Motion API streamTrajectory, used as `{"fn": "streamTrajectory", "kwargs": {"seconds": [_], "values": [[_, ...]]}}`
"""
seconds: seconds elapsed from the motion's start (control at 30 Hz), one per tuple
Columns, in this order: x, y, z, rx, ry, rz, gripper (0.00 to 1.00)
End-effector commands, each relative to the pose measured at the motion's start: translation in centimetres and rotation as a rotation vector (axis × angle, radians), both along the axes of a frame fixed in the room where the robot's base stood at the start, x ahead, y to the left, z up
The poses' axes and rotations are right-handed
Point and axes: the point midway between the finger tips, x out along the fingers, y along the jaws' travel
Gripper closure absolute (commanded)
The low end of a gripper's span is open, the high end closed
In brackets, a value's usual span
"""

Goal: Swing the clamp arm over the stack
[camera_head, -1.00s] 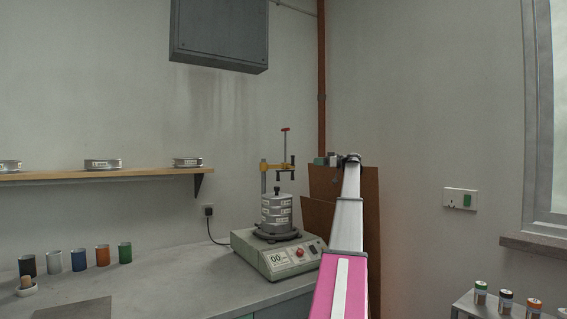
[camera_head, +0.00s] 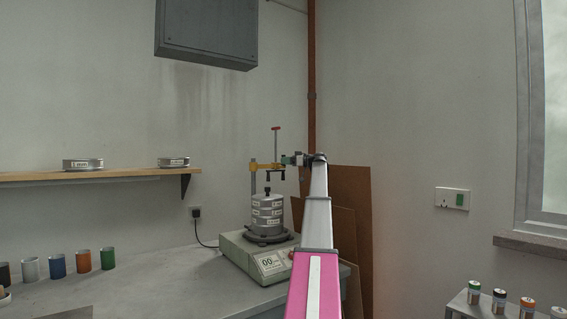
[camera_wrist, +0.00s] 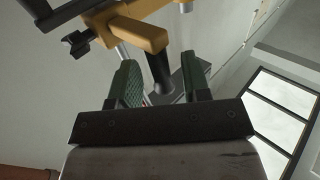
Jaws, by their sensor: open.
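The yellow clamp arm (camera_head: 265,165) is level on an upright post (camera_head: 254,185) of the shaker. A red-topped screw handle (camera_head: 275,129) rises from it. The stack of grey sieves (camera_head: 267,211) stands on the shaker below the arm's height; I cannot tell whether the arm is directly over it. My gripper (camera_head: 292,159) is open at the arm's right end. In the wrist view the yellow arm (camera_wrist: 147,35) crosses above the green fingertips of my gripper (camera_wrist: 160,78). A dark cylinder (camera_wrist: 159,72) hanging from the arm appears between the fingers; contact is unclear.
The shaker (camera_head: 250,257) stands on the concrete bench (camera_head: 155,275). Brown boards (camera_head: 350,190) lean on the wall just right of my arm. A wooden shelf (camera_head: 110,174) and coloured cups (camera_head: 83,261) are at left. Batteries (camera_head: 499,301) stand at lower right.

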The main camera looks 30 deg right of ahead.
Motion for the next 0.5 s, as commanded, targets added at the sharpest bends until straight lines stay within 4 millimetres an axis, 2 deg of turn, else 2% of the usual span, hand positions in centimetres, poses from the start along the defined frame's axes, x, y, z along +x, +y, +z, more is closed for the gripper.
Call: {"fn": "streamTrajectory", "kwargs": {"seconds": [0.2,0.47,0.5], "values": [[0.86,0.99,-0.02,-0.001,0.001,0.001,0.57],[0.9,1.01,-0.02,-0.001,0.001,0.001,0.57],[0.89,1.0,-0.02,-0.001,0.001,0.001,0.7]]}}
